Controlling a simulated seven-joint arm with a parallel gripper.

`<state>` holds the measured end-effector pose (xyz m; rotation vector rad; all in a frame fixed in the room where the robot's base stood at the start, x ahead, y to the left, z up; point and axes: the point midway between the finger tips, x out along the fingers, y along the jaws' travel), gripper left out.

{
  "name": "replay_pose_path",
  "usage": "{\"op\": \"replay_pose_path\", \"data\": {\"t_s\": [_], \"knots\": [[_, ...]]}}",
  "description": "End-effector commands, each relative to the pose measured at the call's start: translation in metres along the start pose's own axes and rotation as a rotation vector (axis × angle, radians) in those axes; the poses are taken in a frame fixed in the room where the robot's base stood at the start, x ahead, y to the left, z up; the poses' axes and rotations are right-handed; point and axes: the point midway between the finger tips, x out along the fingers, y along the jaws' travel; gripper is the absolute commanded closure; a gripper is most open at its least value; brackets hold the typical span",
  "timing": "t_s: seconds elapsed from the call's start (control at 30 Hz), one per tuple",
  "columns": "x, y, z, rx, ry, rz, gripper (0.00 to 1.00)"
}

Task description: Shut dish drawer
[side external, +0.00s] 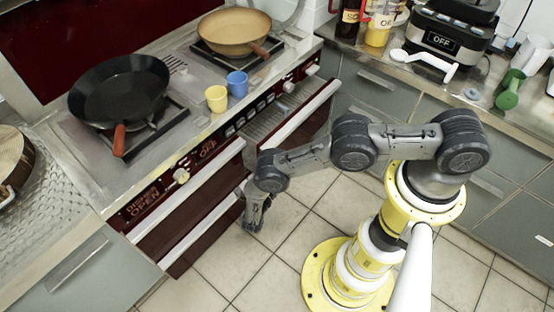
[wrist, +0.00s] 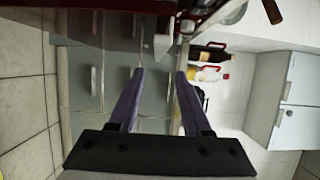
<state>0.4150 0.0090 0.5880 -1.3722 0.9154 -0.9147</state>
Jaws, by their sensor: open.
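The dark red hob front in the side view carries a panel reading "DISHES OPEN" (side external: 150,200). Below it is a dark red drawer front (side external: 195,210) with long pale handles, which I take to be the dish drawer. How far it stands out is hard to tell. To its right, another dark red front with a pale handle (side external: 300,112) stands out, with a wire rack (side external: 262,125) showing behind it. My gripper (side external: 255,217) points down over the floor, just right of the left front. In the wrist view its fingers (wrist: 158,75) are apart, with nothing between them.
A black pan (side external: 118,90), a tan pan (side external: 233,32), a yellow cup (side external: 216,98) and a blue cup (side external: 237,84) stand on the hob. Grey cabinets (side external: 400,105) line the right side. The tiled floor (side external: 300,225) near my gripper is clear.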

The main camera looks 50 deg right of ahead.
Motion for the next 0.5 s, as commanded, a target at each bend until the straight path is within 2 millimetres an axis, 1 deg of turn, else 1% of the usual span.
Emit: {"op": "replay_pose_path", "data": {"t_s": [0.03,0.07,0.13,0.17,0.23,0.3,0.4,0.5], "knots": [[0.000,0.002,0.000,-0.012,-0.001,0.009,0.62],[0.000,0.005,0.001,-0.022,-0.003,0.023,0.68],[0.000,0.018,0.002,-0.052,-0.014,0.082,0.80],[-0.001,0.027,0.002,-0.072,-0.022,0.118,0.86],[-0.004,0.052,-0.003,-0.144,-0.047,0.221,0.98],[-0.009,0.075,-0.006,-0.217,-0.078,0.349,1.00],[-0.009,0.096,-0.009,-0.295,-0.092,0.549,1.00],[-0.005,0.106,-0.012,-0.334,-0.094,0.753,1.00]]}}
